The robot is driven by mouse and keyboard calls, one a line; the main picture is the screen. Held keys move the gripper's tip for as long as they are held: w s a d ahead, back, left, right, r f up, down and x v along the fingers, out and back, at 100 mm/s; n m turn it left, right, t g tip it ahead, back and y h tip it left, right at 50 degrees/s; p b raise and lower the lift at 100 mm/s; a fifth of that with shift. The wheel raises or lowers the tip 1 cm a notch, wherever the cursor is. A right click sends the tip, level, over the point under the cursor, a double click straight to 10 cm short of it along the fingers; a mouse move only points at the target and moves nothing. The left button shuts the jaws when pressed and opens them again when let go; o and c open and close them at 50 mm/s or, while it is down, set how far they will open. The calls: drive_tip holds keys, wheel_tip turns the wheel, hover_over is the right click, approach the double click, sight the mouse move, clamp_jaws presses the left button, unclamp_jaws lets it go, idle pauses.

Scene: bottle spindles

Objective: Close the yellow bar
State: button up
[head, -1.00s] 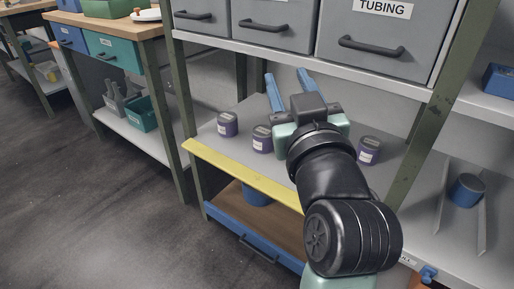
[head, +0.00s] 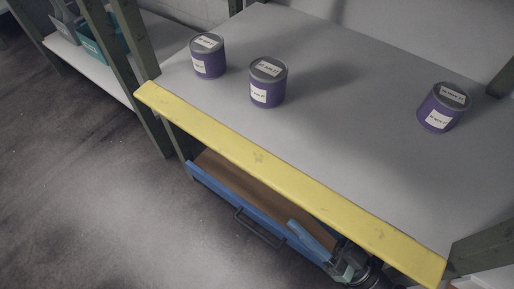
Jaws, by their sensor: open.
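The yellow bar (head: 259,159) is a long flat strip along the front edge of the grey shelf (head: 320,130). It runs from the left post down to the lower right, where its end reaches the right post. How it is hinged or latched does not show. My gripper (head: 306,246) is at the lower right, below the bar and beside the blue-fronted drawer. Its blue fingers point up and left. It is open, apart from the bar, with nothing seen between the fingers. The bar and frame edge hide part of my arm.
Purple tins stand on the shelf, two at the left (head: 208,56) (head: 268,83) and one at the right (head: 442,108). The drawer (head: 240,212) below is pulled out, with a brown inside. Open floor (head: 100,215) lies at the left.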

sight(257, 174)
drive_tip(key=b+x, duration=0.2)
drive_tip(key=x, duration=1)
drive_tip(key=shift+w+a+r, duration=0.1)
drive_tip(key=shift+a+r, duration=0.15)
drive_tip(key=shift+a, duration=0.05)
drive_tip(key=shift+c, duration=0.2)
clamp_jaws()
